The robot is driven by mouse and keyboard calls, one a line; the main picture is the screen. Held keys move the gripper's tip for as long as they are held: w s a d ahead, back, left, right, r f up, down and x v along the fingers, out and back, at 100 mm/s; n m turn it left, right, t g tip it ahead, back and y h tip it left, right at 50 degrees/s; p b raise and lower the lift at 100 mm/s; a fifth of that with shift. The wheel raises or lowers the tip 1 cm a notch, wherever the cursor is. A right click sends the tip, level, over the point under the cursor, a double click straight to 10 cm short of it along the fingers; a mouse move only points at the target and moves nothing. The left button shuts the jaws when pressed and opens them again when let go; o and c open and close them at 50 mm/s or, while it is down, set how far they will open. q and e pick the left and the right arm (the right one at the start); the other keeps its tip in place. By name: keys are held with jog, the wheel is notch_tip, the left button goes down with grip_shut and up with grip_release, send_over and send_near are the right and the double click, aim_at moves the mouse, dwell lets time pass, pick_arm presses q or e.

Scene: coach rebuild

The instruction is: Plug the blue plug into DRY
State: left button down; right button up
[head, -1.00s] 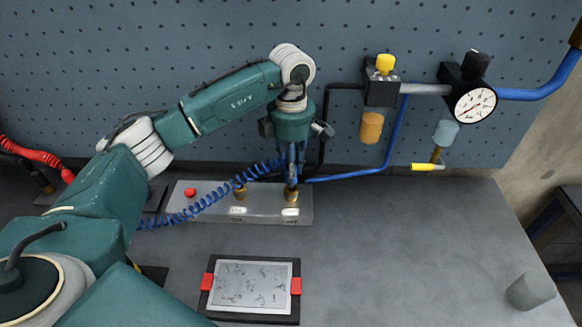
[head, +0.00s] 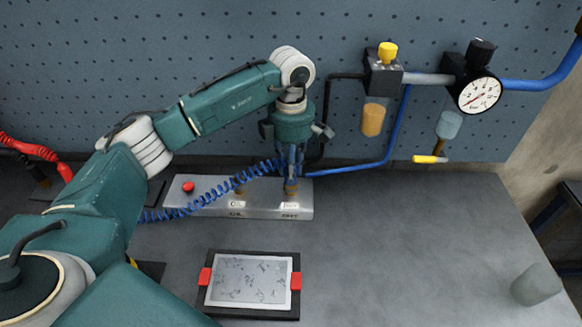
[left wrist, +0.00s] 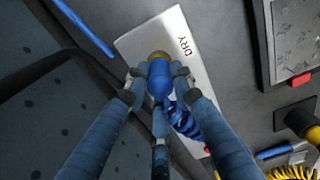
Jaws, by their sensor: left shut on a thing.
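My left gripper (head: 290,172) points down over the right end of the metal block (head: 208,208). In the left wrist view its fingers (left wrist: 158,78) are shut on the blue plug (left wrist: 159,82). The plug sits right at the brass DRY socket (left wrist: 159,56), beside the label DRY. Whether it is fully seated I cannot tell. A coiled blue hose (head: 195,206) runs from the plug to the left across the block. The second brass socket (head: 239,189), at the label left of DRY, has no plug in it. My right gripper is not in view.
A red button (head: 188,187) is on the block's left end. A framed plate with red clips (head: 249,281) lies in front. A gauge (head: 479,95) and regulator (head: 383,75) hang on the pegboard.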

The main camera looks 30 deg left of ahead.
pick_arm(q)
jog(key=shift+w+r, duration=0.1)
jog(key=shift+r, duration=0.05)
jog(key=c, duration=1.4)
grip_release()
notch_tip(320, 180, up, 12)
jog(key=shift+d+r, duration=0.1)
